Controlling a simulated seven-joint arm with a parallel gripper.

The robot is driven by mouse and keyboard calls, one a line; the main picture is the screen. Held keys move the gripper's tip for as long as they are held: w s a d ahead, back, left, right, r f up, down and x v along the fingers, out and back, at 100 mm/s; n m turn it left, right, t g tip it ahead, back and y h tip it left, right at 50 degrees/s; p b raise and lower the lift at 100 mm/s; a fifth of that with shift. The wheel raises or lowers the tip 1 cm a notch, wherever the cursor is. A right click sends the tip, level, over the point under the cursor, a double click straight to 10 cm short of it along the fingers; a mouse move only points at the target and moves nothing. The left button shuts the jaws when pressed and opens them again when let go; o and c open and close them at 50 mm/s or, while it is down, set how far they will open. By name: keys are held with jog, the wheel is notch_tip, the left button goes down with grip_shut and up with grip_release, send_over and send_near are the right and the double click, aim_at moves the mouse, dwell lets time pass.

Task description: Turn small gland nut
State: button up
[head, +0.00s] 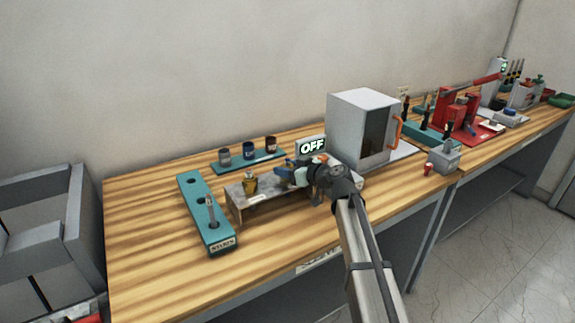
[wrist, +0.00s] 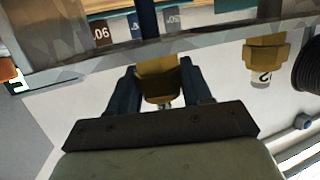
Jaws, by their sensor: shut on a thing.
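A brass gland nut (wrist: 160,80) sits between the two blue fingers of my gripper (wrist: 160,95) in the wrist view. My gripper is shut on it, with a finger on each side. A dark blue rod (wrist: 148,18) rises behind the nut. A second brass fitting (wrist: 266,52) with a white numbered tag hangs clear to the right. In the head view my gripper (head: 290,174) is over the right part of a low grey-topped stand (head: 275,197), and hides the held nut. A brass fitting (head: 250,184) stands on the stand's left part.
A teal holder (head: 207,215) with an upright pin is left of the stand. A teal rack (head: 249,163) with three cups and an OFF sign (head: 312,146) are behind. A grey cabinet (head: 364,128) stands close on the right. The bench front left is clear.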

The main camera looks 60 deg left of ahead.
jog(key=shift+n+g+h, duration=0.5)
jog(key=shift+n+g, duration=0.5)
jog(key=shift+g, duration=0.2)
jog(key=shift+w, duration=0.15)
jog(key=shift+a+n+g+h, duration=0.15)
jog(key=shift+n+g+h, duration=0.25)
jog(key=shift+n+g, duration=0.35)
jog(key=shift+n+g+h, duration=0.3)
jog(key=shift+n+g, duration=0.05)
jog(key=shift+g, duration=0.2)
jog(key=o, duration=1.5)
jog(key=shift+d, duration=0.25)
